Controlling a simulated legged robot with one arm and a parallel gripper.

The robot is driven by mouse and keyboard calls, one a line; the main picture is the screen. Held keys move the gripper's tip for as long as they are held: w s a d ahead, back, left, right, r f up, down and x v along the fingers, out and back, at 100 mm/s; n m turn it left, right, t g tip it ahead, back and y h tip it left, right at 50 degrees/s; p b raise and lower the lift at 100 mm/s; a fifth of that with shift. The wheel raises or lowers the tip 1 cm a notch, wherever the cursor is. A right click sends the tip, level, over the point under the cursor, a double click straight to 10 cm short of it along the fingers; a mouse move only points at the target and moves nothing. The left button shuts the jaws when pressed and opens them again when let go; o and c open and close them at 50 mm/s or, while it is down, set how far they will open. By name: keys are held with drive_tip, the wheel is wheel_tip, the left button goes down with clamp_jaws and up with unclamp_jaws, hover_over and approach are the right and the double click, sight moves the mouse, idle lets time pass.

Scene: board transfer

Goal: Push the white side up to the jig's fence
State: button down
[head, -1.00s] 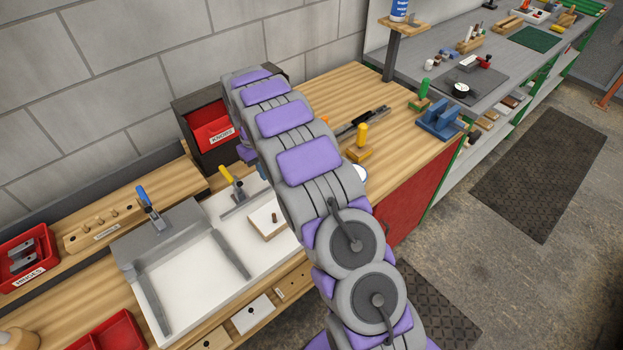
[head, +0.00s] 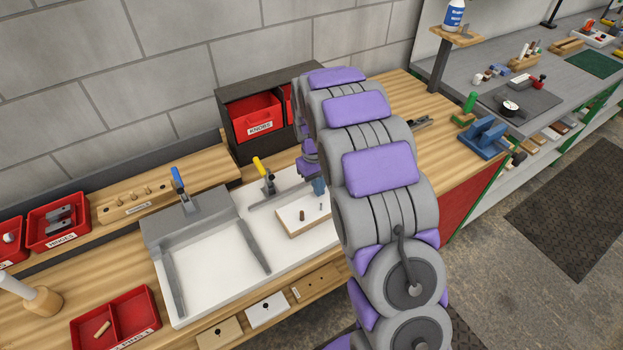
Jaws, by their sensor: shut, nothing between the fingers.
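The white side (head: 292,222), a white-topped panel with pale wood edges, lies on the white work surface right of the grey jig frame. A brown peg (head: 302,215) and a small grey pin stand on it. The fence (head: 262,204) appears to be the grey bar behind it, with a yellow-handled clamp (head: 264,172). A narrow strip of white seems to show between fence and panel. My gripper (head: 319,187) is small here, shut and empty, just above the panel's far right part. My arm hides the panel's right end, and contact cannot be told.
The jig frame (head: 190,227) with a blue-handled clamp (head: 180,187) stands to the left. A KNOBS bin (head: 255,117) is behind.

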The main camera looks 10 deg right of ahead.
sight(325, 206)
drive_tip(key=s, duration=0.1)
drive_tip(key=s+d, duration=0.1)
drive_tip(key=s, duration=0.1)
drive_tip(key=shift+a+f+b, duration=0.15)
drive_tip(key=shift+f+b, duration=0.25)
drive_tip(key=shift+f, duration=0.15)
drive_tip(key=shift+s+f, duration=0.2)
drive_tip(key=shift+s+f, duration=0.1)
drive_tip(key=shift+w+a+p, duration=0.25)
drive_tip(key=shift+w+p, duration=0.4)
drive_tip(key=shift+w, duration=0.25)
drive_tip(key=shift+w+a+p, duration=0.2)
drive_tip(key=shift+w+p, duration=0.4)
drive_tip(key=shift+w, duration=0.25)
drive_tip(key=shift+w+a+f, duration=0.1)
drive_tip(key=shift+w+a, duration=0.15)
drive_tip(key=shift+w, duration=0.1)
